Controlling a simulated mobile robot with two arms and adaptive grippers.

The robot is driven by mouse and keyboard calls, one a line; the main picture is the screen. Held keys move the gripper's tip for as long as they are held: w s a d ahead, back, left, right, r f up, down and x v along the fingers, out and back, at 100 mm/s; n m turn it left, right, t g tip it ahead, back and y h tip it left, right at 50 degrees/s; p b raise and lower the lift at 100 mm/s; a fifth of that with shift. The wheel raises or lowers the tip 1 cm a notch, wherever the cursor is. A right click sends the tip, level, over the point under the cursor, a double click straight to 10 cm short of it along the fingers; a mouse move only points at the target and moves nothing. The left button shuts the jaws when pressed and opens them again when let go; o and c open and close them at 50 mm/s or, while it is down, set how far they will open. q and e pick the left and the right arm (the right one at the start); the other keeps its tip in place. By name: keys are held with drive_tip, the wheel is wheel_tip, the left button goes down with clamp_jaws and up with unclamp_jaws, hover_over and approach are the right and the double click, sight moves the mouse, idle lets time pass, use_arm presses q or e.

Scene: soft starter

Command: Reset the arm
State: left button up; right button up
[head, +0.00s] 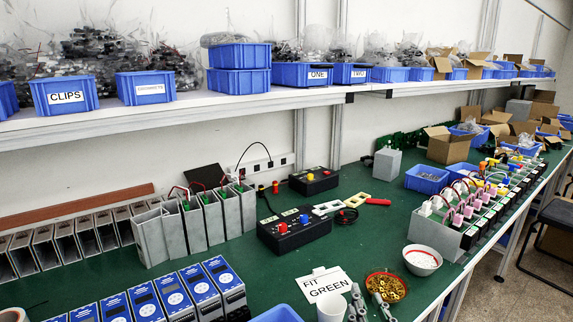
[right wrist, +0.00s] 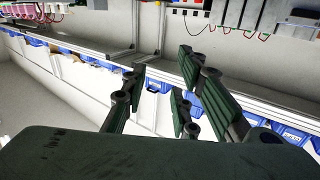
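My right gripper (head: 368,304) shows at the bottom edge of the head view as grey finger parts, just below the bowl of brass-coloured parts. In the right wrist view its dark green-padded fingers (right wrist: 158,105) are spread apart with nothing between them. My left gripper is not in the head view. The green-topped workbench (head: 230,262) lies under the right gripper; the gap between them cannot be judged.
Near the right gripper are a red-rimmed bowl (head: 386,287), a white bowl (head: 422,261) and a "FIT GREEN" sign (head: 324,284). Blue-faced units (head: 174,297) stand front left. Black control boxes (head: 293,232) stand mid-bench. A shelf (head: 200,104) with blue bins (head: 64,95) runs above.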

drive_tip(key=s+d+f+g+h, duration=0.1)
drive_tip(key=s+d+f+g, duration=0.1)
drive_tip(key=s+f+g, duration=0.45)
drive_tip(key=s+d+f+g+h, duration=0.1)
drive_tip(key=s+d+f, duration=0.2)
drive_tip(key=f, duration=0.7)
drive_tip(key=s+f+n+g+y, duration=0.1)
drive_tip(key=s+f+g, duration=0.2)
drive_tip(key=s+f, duration=0.35)
drive_tip(key=s+f+n+g, duration=0.1)
drive_tip(key=s+f+g, duration=0.3)
drive_tip(key=s, duration=0.5)
wheel_tip(320, 180, down, 26)
drive_tip(key=s+g, duration=0.1)
drive_tip(key=s, duration=0.1)
drive_tip(key=s+d+f+g, duration=0.1)
drive_tip(key=s+d+f, duration=0.2)
drive_tip(key=s+f, duration=1.1)
drive_tip(key=shift+s+f, duration=0.35)
drive_tip(key=shift+s, duration=0.4)
